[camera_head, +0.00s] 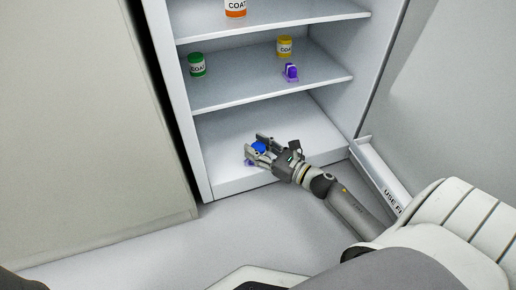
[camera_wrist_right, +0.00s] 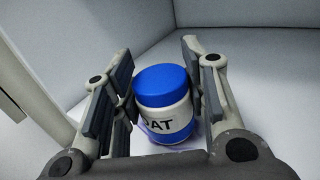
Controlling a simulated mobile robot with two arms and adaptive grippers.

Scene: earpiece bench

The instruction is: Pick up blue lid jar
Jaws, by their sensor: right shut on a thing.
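The blue lid jar (camera_head: 259,147) is on the bottom shelf of the cabinet, near its front edge. In the right wrist view the jar (camera_wrist_right: 163,103) has a blue lid, a white label with dark letters and a blue base, and it looks upright. My right gripper (camera_head: 256,145) reaches in from the right and is shut on the jar, with one finger on each side. The fingers (camera_wrist_right: 160,88) also show in the wrist view. My left gripper is not in view.
A purple piece (camera_head: 249,162) shows beneath the jar. The middle shelf holds a green-lid jar (camera_head: 197,65), a yellow-lid jar (camera_head: 284,47) and a purple object (camera_head: 291,71). An orange jar (camera_head: 235,9) stands on the top shelf. The cabinet's side walls flank the arm.

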